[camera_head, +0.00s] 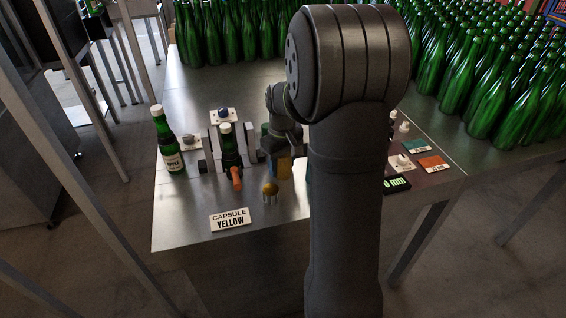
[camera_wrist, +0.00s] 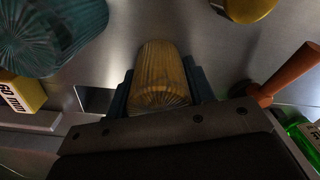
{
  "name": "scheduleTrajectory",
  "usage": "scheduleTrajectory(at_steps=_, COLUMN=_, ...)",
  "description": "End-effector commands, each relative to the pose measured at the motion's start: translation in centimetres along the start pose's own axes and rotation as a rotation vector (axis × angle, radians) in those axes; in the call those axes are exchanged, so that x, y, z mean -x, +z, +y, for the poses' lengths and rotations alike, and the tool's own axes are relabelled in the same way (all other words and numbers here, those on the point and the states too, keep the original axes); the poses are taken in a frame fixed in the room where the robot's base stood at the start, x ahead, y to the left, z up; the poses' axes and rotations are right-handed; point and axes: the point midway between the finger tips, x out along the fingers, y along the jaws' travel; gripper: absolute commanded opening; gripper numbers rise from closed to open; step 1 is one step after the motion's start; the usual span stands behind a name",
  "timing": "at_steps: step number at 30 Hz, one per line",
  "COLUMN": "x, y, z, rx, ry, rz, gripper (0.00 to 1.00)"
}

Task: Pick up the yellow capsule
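The yellow capsule (camera_wrist: 160,75), a ribbed tapered foil cup, sits between the two dark fingers of my gripper (camera_wrist: 160,92) in the wrist view. The fingers lie close against both its sides and look shut on it. In the head view the yellow capsule (camera_head: 284,169) shows below my gripper (camera_head: 276,147), partly beside my arm. I cannot tell whether its base touches the table. A teal capsule (camera_wrist: 55,35) stands close by, at the upper left of the wrist view; my arm mostly hides it in the head view.
A sign reading CAPSULE YELLOW (camera_head: 230,219) stands near the table's front edge. A fixture holds a green bottle (camera_head: 228,148), with an orange handle (camera_head: 236,178) beside it. Another bottle (camera_head: 168,145) stands left. Many bottles fill the back.

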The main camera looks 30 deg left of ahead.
Motion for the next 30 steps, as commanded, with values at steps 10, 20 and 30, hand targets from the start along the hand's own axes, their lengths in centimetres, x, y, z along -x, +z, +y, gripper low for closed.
scheduleTrajectory(at_steps=10, x=0.0, y=0.0, z=0.0, rx=0.0, ry=0.0, rz=0.0, gripper=0.22)
scheduleTrajectory(at_steps=20, x=3.4, y=-0.1, z=0.0, rx=0.0, ry=0.002, rz=0.004, gripper=0.22)
scheduleTrajectory(at_steps=30, x=9.3, y=-0.3, z=-0.1, rx=-0.003, ry=0.001, rz=0.002, gripper=0.22)
